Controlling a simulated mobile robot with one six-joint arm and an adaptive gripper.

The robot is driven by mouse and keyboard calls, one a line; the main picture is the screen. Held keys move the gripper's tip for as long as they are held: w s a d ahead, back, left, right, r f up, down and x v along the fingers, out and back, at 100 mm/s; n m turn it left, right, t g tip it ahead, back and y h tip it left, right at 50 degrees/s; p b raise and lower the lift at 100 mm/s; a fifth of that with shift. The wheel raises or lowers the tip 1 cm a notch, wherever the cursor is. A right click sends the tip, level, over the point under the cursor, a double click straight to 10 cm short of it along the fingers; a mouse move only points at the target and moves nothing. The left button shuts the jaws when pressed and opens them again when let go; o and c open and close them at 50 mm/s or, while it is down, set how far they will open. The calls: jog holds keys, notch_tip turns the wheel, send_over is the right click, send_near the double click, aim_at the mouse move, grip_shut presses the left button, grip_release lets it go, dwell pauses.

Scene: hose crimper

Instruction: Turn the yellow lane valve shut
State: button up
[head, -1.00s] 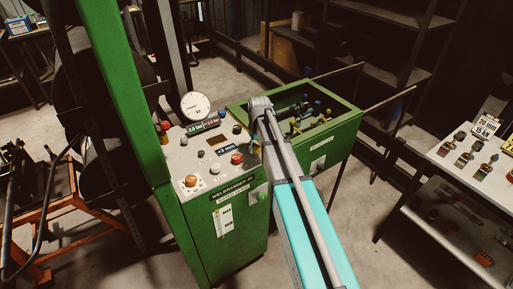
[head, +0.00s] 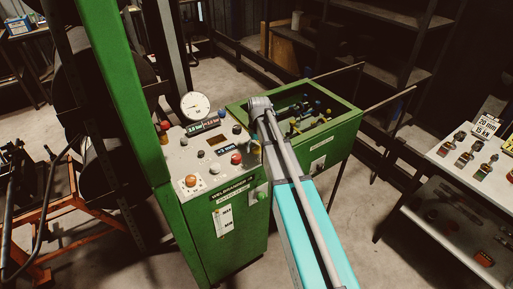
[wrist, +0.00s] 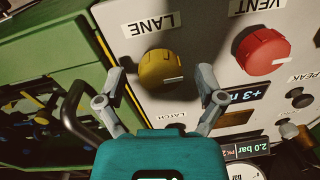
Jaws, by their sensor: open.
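The yellow lane valve (wrist: 161,69) is a round ribbed knob on the pale panel in the wrist view, beside the label LANE (wrist: 152,24). A white mark shows on its rim toward the lower right. My gripper (wrist: 162,77) is open, its two fingers on either side of the knob, with gaps visible between fingers and knob. I cannot tell how deep the fingertips reach. In the head view my arm covers the lane valve and the gripper.
The red vent knob (wrist: 262,51) is right of my right finger, with a display and small black knobs below it. A pressure gauge (head: 196,105) stands at the panel's back edge. The green open bin (head: 338,131) holds several fittings beside the panel.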

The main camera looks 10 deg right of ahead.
aim_at(256, 148)
jog(key=shift+m, duration=2.2)
jog(key=m, duration=0.4)
jog(key=shift+a+t, duration=0.1)
jog(key=shift+t, duration=0.2)
jog(key=m, duration=0.4)
jog(key=shift+m, duration=0.3)
jog(key=m, duration=0.4)
jog(key=shift+m, duration=0.4)
notch_tip(256, 148, up, 14)
jog(key=p, duration=1.4)
jog(key=s+f+n+b, duration=0.3)
jog(key=s+n, duration=0.4)
jog(key=s, duration=0.4)
jog(key=s+f+n+b, duration=0.3)
jog(key=s+n, duration=0.5)
jog(key=s, duration=0.2)
jog(key=shift+s+a+h, duration=0.3)
jog(key=shift+s, duration=0.05)
jog(key=shift+f, duration=0.1)
